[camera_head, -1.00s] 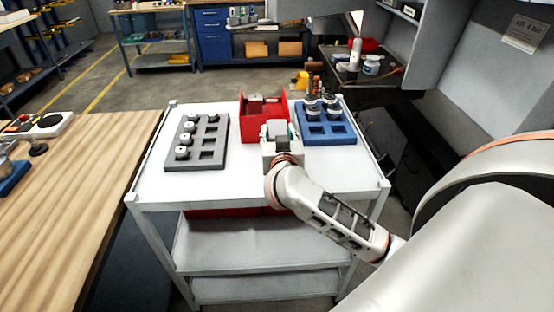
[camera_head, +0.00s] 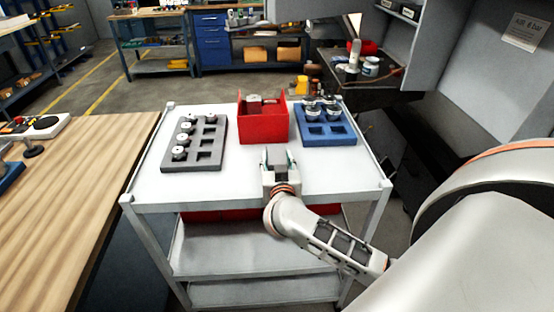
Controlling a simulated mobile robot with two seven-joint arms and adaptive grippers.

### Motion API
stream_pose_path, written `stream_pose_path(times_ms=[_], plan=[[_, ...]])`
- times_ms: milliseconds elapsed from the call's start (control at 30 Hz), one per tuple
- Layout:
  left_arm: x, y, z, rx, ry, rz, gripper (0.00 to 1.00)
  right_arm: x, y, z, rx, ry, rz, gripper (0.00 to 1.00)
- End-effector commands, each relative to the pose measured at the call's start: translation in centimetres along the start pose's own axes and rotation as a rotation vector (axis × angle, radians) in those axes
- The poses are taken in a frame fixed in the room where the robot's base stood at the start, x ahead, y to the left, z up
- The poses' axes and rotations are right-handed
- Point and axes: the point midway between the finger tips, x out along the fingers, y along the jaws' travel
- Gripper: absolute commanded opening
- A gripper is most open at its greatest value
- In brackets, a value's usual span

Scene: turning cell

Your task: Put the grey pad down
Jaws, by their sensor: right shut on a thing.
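My right gripper (camera_head: 278,156) is over the white cart top, in front of the red bin and apart from it. It is shut on the grey pad (camera_head: 277,158), of which only a small grey patch shows between the fingers. The rest of the pad is hidden by the gripper, and I cannot tell whether it touches the cart top. My left gripper is not in view.
The red bin (camera_head: 263,127) holds greyish pieces. A grey tray (camera_head: 207,158) with several round parts is at left, a blue tray (camera_head: 343,139) with several metal parts at right. The white cart top (camera_head: 245,184) is bare around the gripper. A wooden bench (camera_head: 75,190) stands at left.

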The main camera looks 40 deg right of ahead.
Motion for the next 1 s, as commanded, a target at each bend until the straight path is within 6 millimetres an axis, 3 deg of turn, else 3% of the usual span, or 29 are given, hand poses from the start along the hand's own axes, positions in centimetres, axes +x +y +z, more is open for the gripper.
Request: stream_pose_path(times_ms=[100,133,200,633,767,1000], plan=[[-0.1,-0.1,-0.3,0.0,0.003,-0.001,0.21,0.1,0.0,0.2,-0.002,-0.001,0.001,0.25],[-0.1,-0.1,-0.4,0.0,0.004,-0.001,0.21,0.1,0.0,0.2,-0.001,-0.001,0.001,0.45],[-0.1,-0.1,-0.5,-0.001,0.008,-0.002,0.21,0.1,0.0,0.2,0.0,0.0,0.001,0.59],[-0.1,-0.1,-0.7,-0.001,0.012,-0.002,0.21,-0.3,0.0,0.0,0.001,-0.001,-0.001,0.59],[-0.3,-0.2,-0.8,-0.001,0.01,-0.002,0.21,-2.1,0.0,0.0,0.001,-0.002,-0.002,0.59],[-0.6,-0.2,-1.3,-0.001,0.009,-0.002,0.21,-7.2,0.0,0.0,0.001,-0.004,-0.001,0.59]])
